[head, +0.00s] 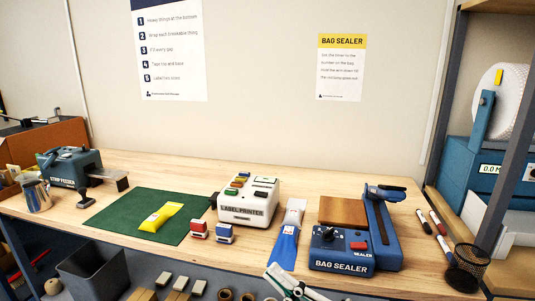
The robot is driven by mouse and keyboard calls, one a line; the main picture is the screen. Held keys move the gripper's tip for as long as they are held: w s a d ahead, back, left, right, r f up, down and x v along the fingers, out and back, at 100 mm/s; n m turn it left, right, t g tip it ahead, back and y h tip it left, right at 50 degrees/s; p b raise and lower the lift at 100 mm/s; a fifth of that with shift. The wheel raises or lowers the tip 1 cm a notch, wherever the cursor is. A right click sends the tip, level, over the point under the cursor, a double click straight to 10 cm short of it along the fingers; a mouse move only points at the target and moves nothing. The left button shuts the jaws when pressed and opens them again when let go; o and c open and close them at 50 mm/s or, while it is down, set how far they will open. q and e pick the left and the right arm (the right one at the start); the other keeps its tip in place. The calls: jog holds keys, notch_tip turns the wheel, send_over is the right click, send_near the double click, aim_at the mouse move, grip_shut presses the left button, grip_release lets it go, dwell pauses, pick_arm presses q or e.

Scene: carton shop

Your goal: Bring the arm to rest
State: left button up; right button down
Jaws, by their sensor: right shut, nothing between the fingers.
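My right gripper (284,282) shows at the bottom edge of the head view, in front of the table's front edge. It is shut and empty, and only part of it is in the picture. My left gripper is not in view.
A grey bin (93,275) is below.

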jog(key=w+d+f+m+t+h, duration=0.1)
jog(key=d+f+m+h, duration=0.3)
jog(key=f, duration=0.3)
jog(key=w+d+f+m+t+h, duration=0.1)
jog(key=d+f+m+t+h, duration=0.15)
jog(key=f+m+h, duration=0.35)
jog(key=w+d+f+m+t+h, duration=0.1)
jog(key=d+f+m+h, duration=0.25)
jog(key=f+m, duration=0.4)
jog(key=s+d+f+m+g+h, duration=0.2)
jog(key=s+f, duration=0.5)
jog(key=f, duration=0.4)
jog(key=s+d+f+m+g+h, duration=0.2)
jog(key=s+d+f, duration=0.4)
jog(key=f, duration=0.5)
jog(key=shift+s+m+g, duration=0.45)
jog(key=shift+s+g, duration=0.2)
jog(key=shift+g, duration=0.5)
jog(key=shift+f+h, duration=0.1)
jog(key=shift+h, duration=0.15)
